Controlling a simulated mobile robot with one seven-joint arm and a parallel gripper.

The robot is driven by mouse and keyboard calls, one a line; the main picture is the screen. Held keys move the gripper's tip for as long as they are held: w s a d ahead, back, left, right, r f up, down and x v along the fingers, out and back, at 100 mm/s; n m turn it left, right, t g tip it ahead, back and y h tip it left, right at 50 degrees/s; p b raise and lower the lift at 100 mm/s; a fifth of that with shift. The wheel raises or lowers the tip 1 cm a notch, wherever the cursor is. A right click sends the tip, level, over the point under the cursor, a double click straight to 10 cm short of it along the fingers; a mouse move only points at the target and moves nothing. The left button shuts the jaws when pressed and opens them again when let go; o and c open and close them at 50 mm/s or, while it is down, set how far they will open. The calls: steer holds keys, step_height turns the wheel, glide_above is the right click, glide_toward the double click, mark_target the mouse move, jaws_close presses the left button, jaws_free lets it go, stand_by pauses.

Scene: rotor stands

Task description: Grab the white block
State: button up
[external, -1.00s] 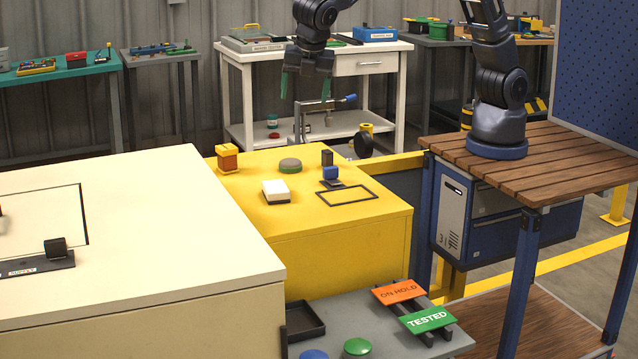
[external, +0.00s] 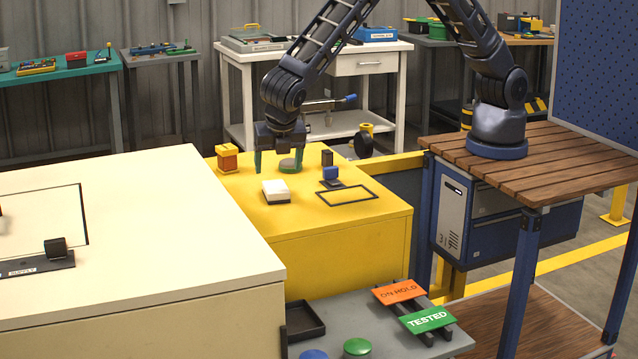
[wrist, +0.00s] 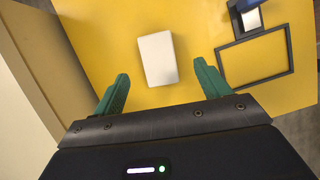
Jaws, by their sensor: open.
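The white block (external: 276,191) lies on the yellow table (external: 350,236), left of a black rectangular outline. In the wrist view the white block (wrist: 157,59) lies beyond the fingertips, roughly centred between the two green fingers. My gripper (external: 278,167) is open and empty, above the table and just behind the block in the external view. It also shows in the wrist view (wrist: 160,80), its fingers spread on either side and apart from the block.
An orange-brown block (external: 227,158) stands at the table's back left. A blue piece on a stand (external: 331,175) is to the right, beside the black outline (external: 347,196). A cream surface (external: 130,220) adjoins on the left.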

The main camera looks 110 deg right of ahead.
mark_target(276, 186)
steer(key=shift+w+a+x, duration=0.1)
steer(key=shift+a+x, duration=0.05)
steer(key=shift+x, duration=0.95)
steer(key=shift+w+a+x, duration=0.1)
steer(key=shift+a+x, duration=0.05)
steer(key=shift+x, duration=0.95)
steer(key=shift+a+x, duration=0.15)
steer(key=shift+x, duration=0.9)
steer(key=shift+f, duration=0.2)
steer(key=c, duration=1.1)
